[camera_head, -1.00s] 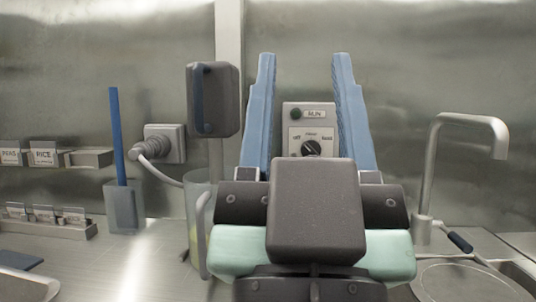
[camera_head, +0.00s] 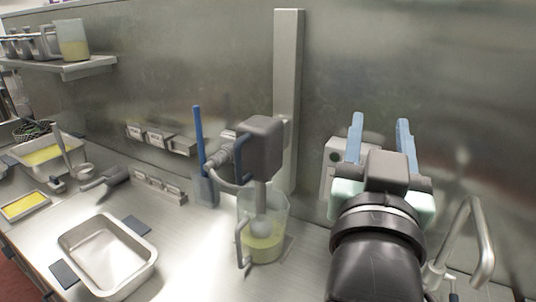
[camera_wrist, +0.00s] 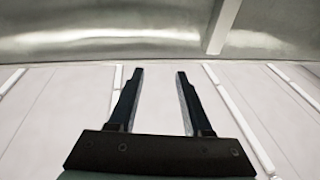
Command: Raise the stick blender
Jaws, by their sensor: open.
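The stick blender (camera_head: 259,147) is a dark grey motor block on a vertical steel column (camera_head: 289,60). Its pale shaft reaches down into a clear jug (camera_head: 276,235) with yellow-green liquid, which stands on the counter. My gripper (camera_head: 380,138) is to the right of the blender, its two blue fingers pointing up, apart and empty. In the wrist view my gripper (camera_wrist: 156,78) also shows open, with nothing between its fingers and wall and ceiling beyond. A control box (camera_head: 333,160) on the wall is partly hidden behind my gripper.
A steel tap (camera_head: 478,235) stands at the right, close to my arm. A blue-handled tool in a holder (camera_head: 198,150) stands left of the blender. An empty steel tray (camera_head: 108,255) lies on the counter at left front.

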